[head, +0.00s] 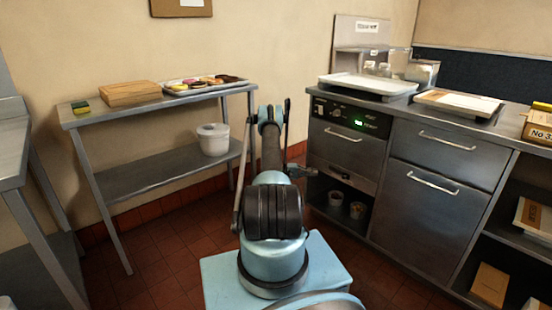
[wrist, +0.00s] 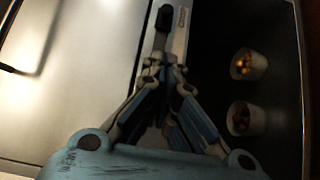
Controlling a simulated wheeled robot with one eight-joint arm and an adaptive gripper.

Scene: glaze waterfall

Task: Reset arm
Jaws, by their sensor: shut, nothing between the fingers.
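My arm stands in the middle of the head view, folded upright above my blue base. My gripper (head: 308,172) shows small and dark at the right of the arm, in front of the steel cabinet (head: 342,150). In the wrist view my gripper (wrist: 164,72) has its fingers together and holds nothing. Beyond the fingers are the cabinet's steel front and a dark open shelf with two small cups. The gap between my gripper and the cabinet is hard to judge.
The two cups (head: 357,210) sit in the cabinet's low opening. A white tray (head: 368,86) lies on the counter. At left, a steel table (head: 150,105) bears a wooden box (head: 130,93) and a tray of doughnuts; a white bucket (head: 213,139) stands on its lower shelf. Tiled floor lies between.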

